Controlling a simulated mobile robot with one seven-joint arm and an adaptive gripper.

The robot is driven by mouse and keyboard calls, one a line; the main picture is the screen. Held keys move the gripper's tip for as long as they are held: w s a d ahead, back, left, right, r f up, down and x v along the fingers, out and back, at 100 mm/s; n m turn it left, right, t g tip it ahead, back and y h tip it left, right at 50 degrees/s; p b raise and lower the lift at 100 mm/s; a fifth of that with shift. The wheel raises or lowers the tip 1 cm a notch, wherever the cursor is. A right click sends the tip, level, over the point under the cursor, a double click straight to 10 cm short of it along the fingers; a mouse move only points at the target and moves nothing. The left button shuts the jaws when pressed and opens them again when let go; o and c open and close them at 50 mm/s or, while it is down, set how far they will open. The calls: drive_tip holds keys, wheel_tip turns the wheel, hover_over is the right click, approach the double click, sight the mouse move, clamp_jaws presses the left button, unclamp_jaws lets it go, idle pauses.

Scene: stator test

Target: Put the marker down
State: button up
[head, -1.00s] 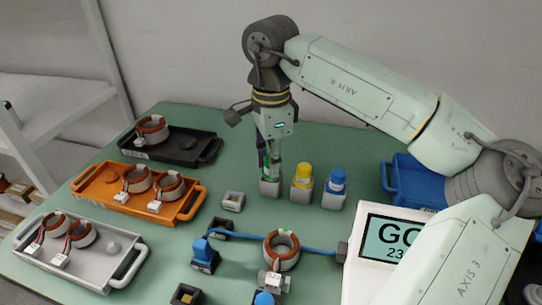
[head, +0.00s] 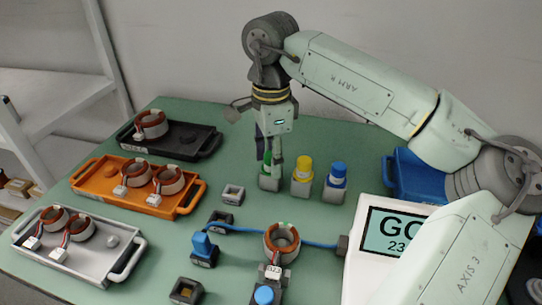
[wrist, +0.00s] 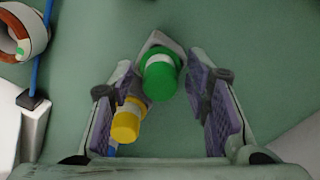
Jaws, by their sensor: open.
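A green-capped marker (head: 266,167) stands upright in a small grey holder (head: 269,184) at the back middle of the green table. In the wrist view the green cap (wrist: 160,78) and the holder (wrist: 155,42) show between my spread fingers, with a gap on both sides. My gripper (head: 270,157) is open, pointing down over this marker, and partly hides it in the head view. A yellow-capped marker (head: 303,167) and a blue-capped marker (head: 338,174) stand in their own holders to the right. In the wrist view the yellow cap (wrist: 126,122) is close to the left finger.
Black (head: 205,143), orange (head: 188,201) and grey (head: 128,264) trays with wound stators lie on the left. A stator (head: 282,243) sits in front, with a blue cable (head: 318,244) running to the tester (head: 360,262). A blue bin (head: 400,180) stands at right.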

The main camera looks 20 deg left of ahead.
drive_tip(key=shift+r, duration=0.15)
drive_tip(key=shift+r+p, duration=0.4)
drive_tip(key=shift+p, duration=0.1)
wheel_tip(320, 180, up, 12)
drive_tip(key=shift+b, duration=0.45)
drive_tip(key=shift+f, duration=0.1)
idle(0.8)
